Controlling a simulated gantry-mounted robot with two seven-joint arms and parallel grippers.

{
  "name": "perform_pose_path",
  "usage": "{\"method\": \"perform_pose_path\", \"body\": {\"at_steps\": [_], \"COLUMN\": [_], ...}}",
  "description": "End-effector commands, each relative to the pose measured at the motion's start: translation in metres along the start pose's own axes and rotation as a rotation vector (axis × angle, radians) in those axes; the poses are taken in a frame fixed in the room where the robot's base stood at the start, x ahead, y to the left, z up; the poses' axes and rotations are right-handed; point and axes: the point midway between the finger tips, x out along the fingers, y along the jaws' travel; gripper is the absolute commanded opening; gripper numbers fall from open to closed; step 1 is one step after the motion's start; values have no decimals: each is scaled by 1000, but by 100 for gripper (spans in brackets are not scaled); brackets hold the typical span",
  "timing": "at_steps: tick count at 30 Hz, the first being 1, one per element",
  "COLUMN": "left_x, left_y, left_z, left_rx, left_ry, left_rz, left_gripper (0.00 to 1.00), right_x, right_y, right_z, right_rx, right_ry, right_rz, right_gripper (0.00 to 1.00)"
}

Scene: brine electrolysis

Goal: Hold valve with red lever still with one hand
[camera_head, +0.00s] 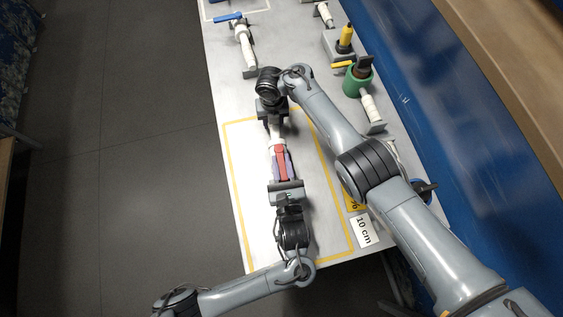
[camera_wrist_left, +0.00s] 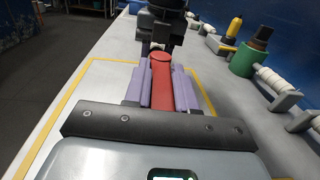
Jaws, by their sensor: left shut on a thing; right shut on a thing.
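The valve with the red lever (camera_head: 281,168) lies inside the yellow outline, in line with both grippers. My left gripper (camera_head: 282,158) comes from below, its purple fingers on either side of the valve and shut on it. In the left wrist view the red lever (camera_wrist_left: 162,82) runs lengthwise between the purple fingers of the left gripper (camera_wrist_left: 160,76). My right gripper (camera_head: 274,128) is at the far end, shut on a white pipe piece (camera_head: 277,143) joining the valve. The right fingertips and the exact joint are partly hidden.
A white valve with a blue lever (camera_head: 242,36) lies farther up the table (camera_head: 225,100). A green fitting (camera_head: 357,82) and a yellow-topped part (camera_head: 346,37) stand along the right edge. A "10 cm" label (camera_head: 363,231) is at lower right. The yellow-outlined area's left side is clear.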

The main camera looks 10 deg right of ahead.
Motion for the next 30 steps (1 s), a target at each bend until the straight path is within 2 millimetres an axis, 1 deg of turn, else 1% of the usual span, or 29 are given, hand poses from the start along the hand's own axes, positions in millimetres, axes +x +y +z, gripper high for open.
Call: {"method": "perform_pose_path", "body": {"at_steps": [1, 2, 6, 7, 23, 30], "left_x": [2, 2, 2, 1, 1, 1], "left_y": [3, 3, 2, 2, 2, 8], "left_z": [-1, -1, -1, -1, -1, -2], "left_rx": [4, 4, 3, 3, 1, 2], "left_ry": [2, 2, 1, 1, 2, 4], "left_rz": [6, 6, 4, 4, -13, -103], "left_gripper": [0, 27, 48, 51, 51, 51], "right_x": [0, 0, 0, 0, 0, 0], "right_y": [0, 0, 0, 0, -1, -1], "right_z": [-1, -1, -1, -1, 0, 0], "right_rx": [-1, -1, -1, -1, 1, 1], "right_ry": [3, 3, 2, 2, 0, 0], "right_rz": [-1, -1, -1, -1, -1, -1], "right_gripper": [0, 0, 0, 0, 0, 0]}}
